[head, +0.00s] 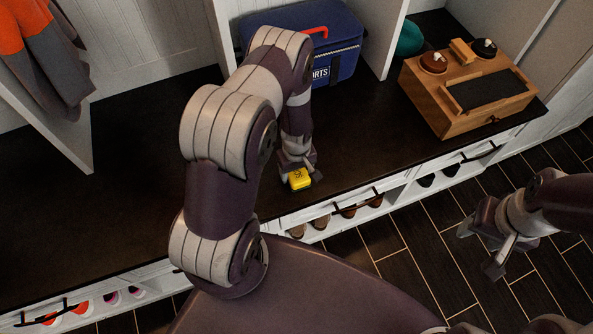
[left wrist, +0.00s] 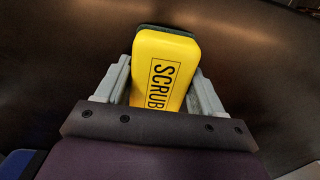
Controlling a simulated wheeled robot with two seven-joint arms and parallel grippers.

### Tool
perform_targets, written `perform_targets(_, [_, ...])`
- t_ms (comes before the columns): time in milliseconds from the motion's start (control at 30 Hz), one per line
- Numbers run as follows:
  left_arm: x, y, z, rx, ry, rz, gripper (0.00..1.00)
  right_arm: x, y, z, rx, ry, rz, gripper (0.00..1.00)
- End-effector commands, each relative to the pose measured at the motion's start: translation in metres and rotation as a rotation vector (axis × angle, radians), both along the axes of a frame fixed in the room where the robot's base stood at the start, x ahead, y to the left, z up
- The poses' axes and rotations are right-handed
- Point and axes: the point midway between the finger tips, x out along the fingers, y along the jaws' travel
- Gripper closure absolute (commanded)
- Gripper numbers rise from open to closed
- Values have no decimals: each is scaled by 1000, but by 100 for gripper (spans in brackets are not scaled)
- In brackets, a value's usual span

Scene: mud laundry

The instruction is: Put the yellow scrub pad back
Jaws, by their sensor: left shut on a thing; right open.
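The yellow scrub pad (head: 299,179) is a small block with black lettering. In the left wrist view the pad (left wrist: 163,70) reads SCRUB and has a dark layer at its far end. My left gripper (head: 298,177) is shut on it, one finger on each side, over the dark bench top near its front edge. I cannot tell whether the pad touches the bench. My right gripper (head: 482,250) is open and empty, over the floor at the right. A wooden box (head: 469,88) with a dark panel and two round brush-like items on top stands at the right of the bench.
A blue bag (head: 345,62) with a red handle sits at the back of the dark bench (head: 130,190). A teal item (head: 409,38) is beside a white divider. Shoes fill cubbies below. The bench between bag and box is clear.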

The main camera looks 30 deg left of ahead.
Motion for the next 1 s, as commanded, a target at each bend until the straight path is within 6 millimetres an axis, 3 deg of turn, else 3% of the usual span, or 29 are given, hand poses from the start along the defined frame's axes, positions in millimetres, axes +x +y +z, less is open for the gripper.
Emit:
perform_targets(200, [0, 0, -3, 0, 0, 0, 65, 0, 0, -2, 0, 0, 0, 48])
perform_targets(233, [0, 0, -3, 0, 0, 0, 29, 0, 0, -2, 0, 0, 0, 48])
perform_targets(300, [0, 0, -2, 0, 0, 0, 7, 0, 0, -1, 0, 0, 0, 48])
perform_targets(567, [0, 0, -2, 0, 0, 0, 7, 0, 0, -1, 0, 0, 0, 48])
perform_targets(667, [0, 0, 7, 0, -1, 0, 7, 0, 0, 4, 0, 0, 0, 48])
perform_targets(1000, [1, 0, 93, 0, -3, 0, 7, 0, 0, 25, 0, 0, 0, 48])
